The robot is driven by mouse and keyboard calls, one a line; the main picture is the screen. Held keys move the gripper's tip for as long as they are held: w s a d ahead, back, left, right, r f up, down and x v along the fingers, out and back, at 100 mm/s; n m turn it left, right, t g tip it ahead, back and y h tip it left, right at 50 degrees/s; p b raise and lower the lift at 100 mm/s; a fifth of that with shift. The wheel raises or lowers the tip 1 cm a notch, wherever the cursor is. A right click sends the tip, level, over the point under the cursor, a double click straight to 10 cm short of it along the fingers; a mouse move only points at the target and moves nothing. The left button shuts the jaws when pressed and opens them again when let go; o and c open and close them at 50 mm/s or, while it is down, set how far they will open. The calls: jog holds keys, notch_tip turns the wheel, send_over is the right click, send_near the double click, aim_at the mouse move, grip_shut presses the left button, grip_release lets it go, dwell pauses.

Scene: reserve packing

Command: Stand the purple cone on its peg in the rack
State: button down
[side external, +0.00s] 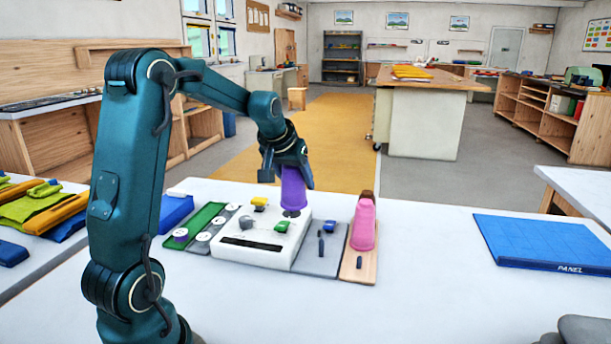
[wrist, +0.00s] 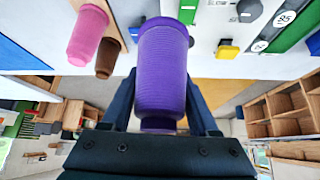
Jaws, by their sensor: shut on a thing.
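The purple cone (side external: 293,190) is in my gripper (side external: 287,168), roughly upright over the back right corner of the white box. A dark round patch shows under it; I cannot tell whether they touch. In the wrist view the purple cone (wrist: 162,65) fills the space between the two fingers of my gripper (wrist: 162,100), which is shut on it. A pink cone (side external: 363,226) and a brown cone (side external: 367,197) stand on the wooden rack (side external: 368,272) to the right. A short dark peg (side external: 359,262) stands bare at the rack's near end.
Green and grey strips with round discs lie left.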

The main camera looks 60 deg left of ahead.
jog(key=w+d+f+m, duration=0.1)
jog(key=w+d, duration=0.2)
jog(key=d, duration=0.1)
jog(key=w+d+f+m+h, duration=0.1)
jog(key=w+d+m, duration=0.1)
jog(key=w+d, duration=0.1)
jog(key=w+d+f+m+h, duration=0.1)
jog(key=w+d, duration=0.2)
jog(key=d, duration=0.3)
jog(key=shift+f+t, duration=0.15)
jog(key=shift+t, duration=0.25)
jog(key=shift+m, duration=0.3)
jog(key=shift+d+f, duration=0.2)
jog(key=shift+f, duration=2.05)
jog(key=shift+f, duration=2)
jog(key=shift+c, duration=0.4)
grip_release()
jog(key=shift+o, duration=0.4)
